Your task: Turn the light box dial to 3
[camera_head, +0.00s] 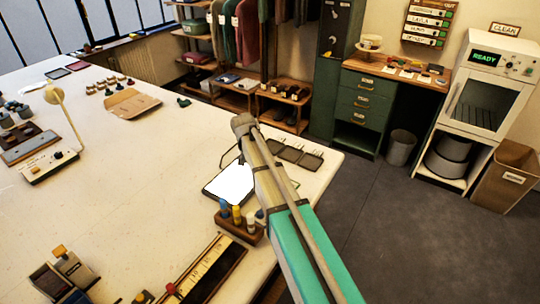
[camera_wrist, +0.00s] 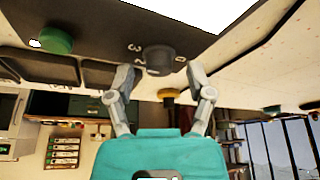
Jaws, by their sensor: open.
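The light box (camera_head: 230,183) lies on the table with its white panel lit. In the wrist view its dark frame (camera_wrist: 100,30) and bright panel (camera_wrist: 185,10) fill the top. The dark round dial (camera_wrist: 158,58) sits on the frame, with the marks 3, 2 and 0 visible around it. My gripper (camera_wrist: 160,72) is open, one finger on each side of the dial; I cannot tell whether either touches it. Which mark the dial points to is not clear. In the head view my arm and gripper hide the dial.
A green knob-like piece (camera_wrist: 56,40) is left of the dial in the wrist view. Dark flat pads (camera_head: 290,152) lie beyond the light box, near the table edge. A wooden rack of bottles (camera_head: 238,226) stands close in front. The table's middle (camera_head: 130,170) is clear.

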